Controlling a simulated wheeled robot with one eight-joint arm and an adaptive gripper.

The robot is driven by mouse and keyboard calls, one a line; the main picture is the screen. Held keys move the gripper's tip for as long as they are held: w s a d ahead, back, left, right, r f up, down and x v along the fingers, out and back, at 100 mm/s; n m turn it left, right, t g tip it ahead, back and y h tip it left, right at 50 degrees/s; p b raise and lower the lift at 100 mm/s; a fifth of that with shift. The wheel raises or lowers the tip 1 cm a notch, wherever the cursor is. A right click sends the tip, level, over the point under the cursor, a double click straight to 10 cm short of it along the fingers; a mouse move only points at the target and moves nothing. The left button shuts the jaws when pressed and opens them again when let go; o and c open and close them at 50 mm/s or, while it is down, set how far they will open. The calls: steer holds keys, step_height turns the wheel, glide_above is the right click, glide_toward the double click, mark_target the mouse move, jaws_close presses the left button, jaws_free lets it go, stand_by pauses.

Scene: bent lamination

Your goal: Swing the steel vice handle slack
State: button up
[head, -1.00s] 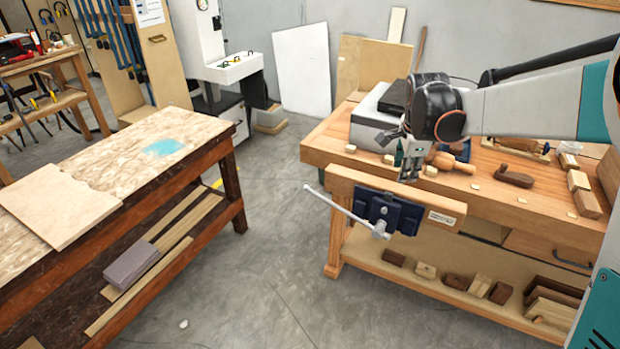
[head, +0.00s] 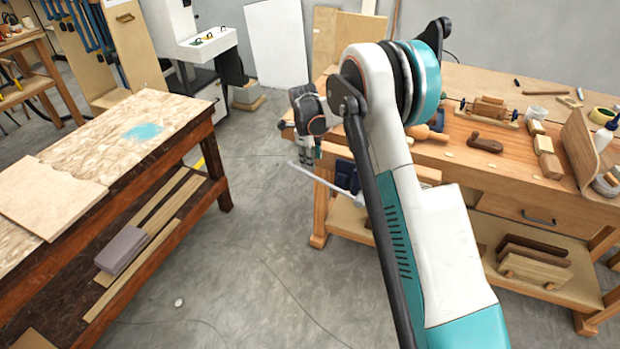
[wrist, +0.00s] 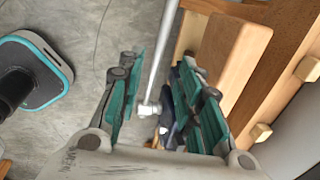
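The steel vice handle (head: 305,171) is a thin bright rod that slants out to the left from the blue vice (head: 345,175) on the front of the workbench. My arm hides part of the vice in the head view. My gripper (head: 307,158) points down just above the handle's outer end. In the wrist view my gripper (wrist: 160,98) is open, and the handle (wrist: 163,55) runs through the gap between its fingers, with no clear contact.
The vice's wooden jaw (wrist: 234,52) is close to the right finger. The workbench (head: 470,160) carries a wooden plane (head: 485,144) and several blocks. A low table (head: 75,165) stands at the left. Grey floor (head: 255,255) is free between them.

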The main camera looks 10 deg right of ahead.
mark_target(314, 177)
steer(key=f+b, duration=0.1)
steer(key=f, duration=0.2)
steer(key=w+d+f, duration=0.1)
steer(key=f, duration=0.3)
steer(key=f+b, duration=0.1)
steer(key=f, duration=0.3)
steer(key=shift+w+d+f+b, duration=0.2)
steer(key=shift+w+f+b, duration=0.05)
steer(key=shift+w+b, duration=0.1)
jaws_close()
